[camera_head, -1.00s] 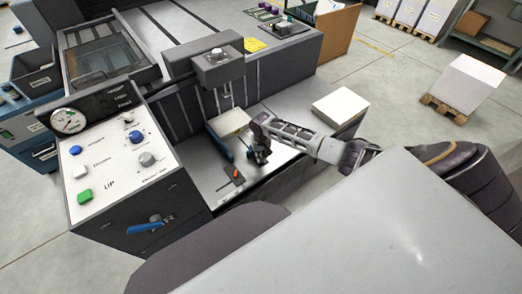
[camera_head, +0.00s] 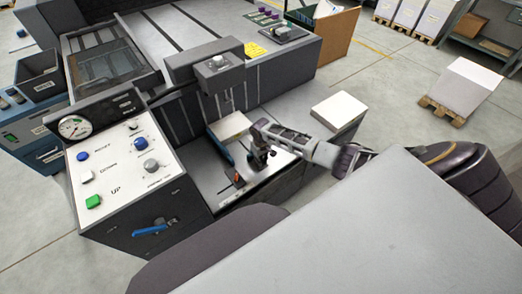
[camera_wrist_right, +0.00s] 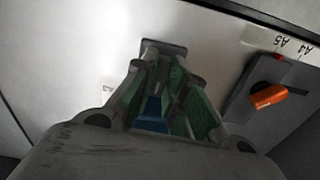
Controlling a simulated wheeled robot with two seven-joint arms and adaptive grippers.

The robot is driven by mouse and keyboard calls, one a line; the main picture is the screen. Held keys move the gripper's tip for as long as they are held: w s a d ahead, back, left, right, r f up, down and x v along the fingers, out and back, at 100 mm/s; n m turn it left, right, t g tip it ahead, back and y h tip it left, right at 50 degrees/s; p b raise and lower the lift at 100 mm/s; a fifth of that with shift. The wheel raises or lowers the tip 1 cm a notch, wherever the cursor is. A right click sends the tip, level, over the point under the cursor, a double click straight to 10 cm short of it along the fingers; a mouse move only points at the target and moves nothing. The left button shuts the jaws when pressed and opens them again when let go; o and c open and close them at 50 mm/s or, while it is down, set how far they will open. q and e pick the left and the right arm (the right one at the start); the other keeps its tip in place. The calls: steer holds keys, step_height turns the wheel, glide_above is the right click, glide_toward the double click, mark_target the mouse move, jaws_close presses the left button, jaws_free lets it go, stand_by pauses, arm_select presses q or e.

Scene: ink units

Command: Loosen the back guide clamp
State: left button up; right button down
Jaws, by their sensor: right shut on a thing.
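My right gripper (camera_head: 258,156) reaches in from the right, low over the pale machine bed. In the right wrist view its green-padded fingers (camera_wrist_right: 168,95) are closed around a blue part (camera_wrist_right: 152,110). This blue part looks like the lever of the back guide clamp; the fingers hide most of it, so I cannot tell how far it is turned. An orange lever (camera_head: 237,179) on a dark block sits nearer the bed's front edge. It also shows in the right wrist view (camera_wrist_right: 268,97), beside the marks A5 and A4. My left gripper is not in view.
A paper stack (camera_head: 230,125) lies on the bed behind the gripper, under a dark overhead head (camera_head: 218,66). A control panel (camera_head: 115,160) with a gauge stands left. Another white stack (camera_head: 338,108) lies on the right end. A grey surface (camera_head: 370,230) fills the foreground.

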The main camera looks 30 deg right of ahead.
steer(key=shift+s+n, duration=0.1)
steer(key=shift+n, duration=0.6)
steer(key=n+p, duration=0.1)
steer(key=n, duration=0.2)
steer(key=shift+p, duration=0.3)
steer(key=shift+n, duration=1.9)
steer(key=shift+n+p, duration=0.3)
steer(key=shift+n, duration=0.5)
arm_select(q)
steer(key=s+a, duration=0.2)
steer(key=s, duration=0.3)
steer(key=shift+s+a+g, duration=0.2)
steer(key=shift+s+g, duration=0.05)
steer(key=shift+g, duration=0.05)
arm_select(e)
steer(key=c, duration=1.5)
jaws_free()
steer(key=shift+o, duration=0.3)
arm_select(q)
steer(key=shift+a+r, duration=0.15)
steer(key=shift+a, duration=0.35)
arm_select(e)
steer(key=shift+r, duration=0.1)
